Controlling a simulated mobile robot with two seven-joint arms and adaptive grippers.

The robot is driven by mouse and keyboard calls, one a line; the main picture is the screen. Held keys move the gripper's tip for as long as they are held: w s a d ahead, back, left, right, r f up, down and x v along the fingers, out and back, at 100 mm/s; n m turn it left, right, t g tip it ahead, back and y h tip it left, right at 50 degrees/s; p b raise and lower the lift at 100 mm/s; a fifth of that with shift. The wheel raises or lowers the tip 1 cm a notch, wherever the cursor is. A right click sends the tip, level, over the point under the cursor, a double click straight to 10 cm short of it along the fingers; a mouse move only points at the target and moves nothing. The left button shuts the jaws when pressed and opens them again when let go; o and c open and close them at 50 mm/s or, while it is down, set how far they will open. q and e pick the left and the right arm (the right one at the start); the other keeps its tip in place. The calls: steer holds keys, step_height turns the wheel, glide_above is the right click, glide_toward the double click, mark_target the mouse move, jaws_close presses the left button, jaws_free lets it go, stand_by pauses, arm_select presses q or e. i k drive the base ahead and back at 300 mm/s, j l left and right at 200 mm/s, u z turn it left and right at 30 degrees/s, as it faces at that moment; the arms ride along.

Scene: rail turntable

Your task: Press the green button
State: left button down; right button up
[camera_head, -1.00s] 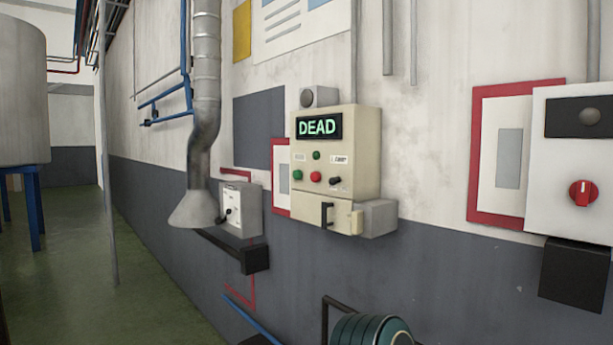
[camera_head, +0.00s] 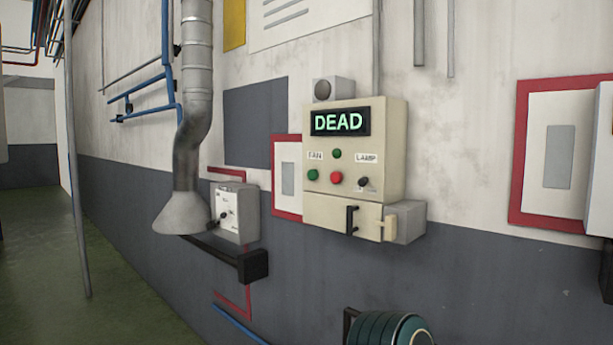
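A beige control box (camera_head: 392,150) hangs on the wall right of the middle. Its display (camera_head: 340,122) reads "DEAD" in green letters. A green button (camera_head: 312,175) sits at the left of the panel, below the "FAN" label. A red button (camera_head: 336,178) is just right of it. Another small green round part (camera_head: 337,154) sits higher, between the "FAN" and "LAMP" labels; I cannot tell whether it is a button or a light. A black toggle (camera_head: 363,183) is below "LAMP". Neither of my grippers shows in this view.
A grey switch box (camera_head: 238,212) and a metal duct (camera_head: 186,150) are on the wall to the left. A teal ribbed round object (camera_head: 385,328) sits low below the panel. Green floor (camera_head: 120,310) is open at the left.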

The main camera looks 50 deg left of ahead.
mark_target(312, 174)
steer(key=k+j, duration=0.1)
steer(key=j, duration=0.25)
steer(key=k+j, duration=0.1)
steer(key=j, duration=0.3)
steer(key=k+j, duration=0.1)
steer(key=j, duration=0.25)
steer(key=k+j, duration=0.15)
steer(key=j, duration=0.25)
steer(key=k+j+z, duration=0.1)
steer(key=j, duration=0.25)
